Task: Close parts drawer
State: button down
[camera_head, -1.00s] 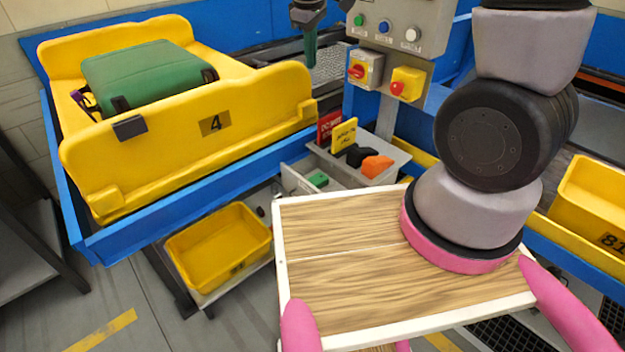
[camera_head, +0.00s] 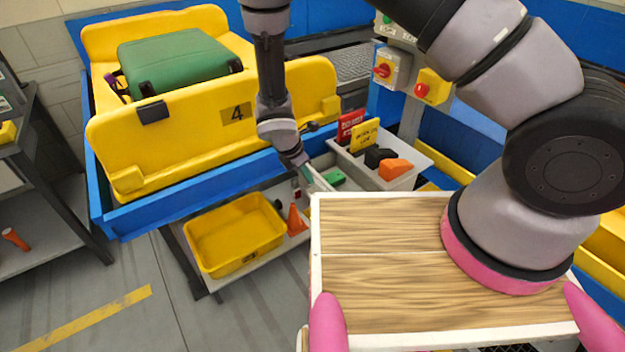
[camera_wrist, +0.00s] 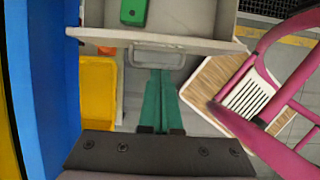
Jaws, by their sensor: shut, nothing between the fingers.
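The parts drawer (camera_head: 313,167) is light grey and stands open under the conveyor's control post, with a green part (camera_head: 334,178) inside. In the wrist view its front panel (camera_wrist: 210,45) crosses the top, with the green part (camera_wrist: 134,12) behind it. A pale loop handle (camera_wrist: 157,58) sticks out from the front. My gripper (camera_head: 318,183) has green fingers, shut and empty. In the wrist view the fingertips (camera_wrist: 160,72) are at the handle and overlap it; I cannot tell if they touch. My wooden deck hides part of the drawer in the head view.
A yellow tray (camera_head: 205,133) marked 4 with a green suitcase (camera_head: 178,64) sits on the blue conveyor. Below are a yellow bin (camera_head: 235,235) and an orange cone (camera_head: 296,220). A grey holder (camera_head: 400,182) with signs stands right of the drawer. Shelves are at far left.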

aim_at(317, 189)
jog(key=x, duration=0.8)
jog(key=shift+f, duration=0.15)
jog(key=shift+w+d, duration=0.2)
jog(key=shift+d, duration=0.05)
jog(key=w+d, duration=0.2)
jog(key=d, duration=0.1)
jog(key=w+d, duration=0.2)
jog(key=d, duration=0.2)
jog(key=w+d, duration=0.3)
jog(key=shift+d, duration=0.15)
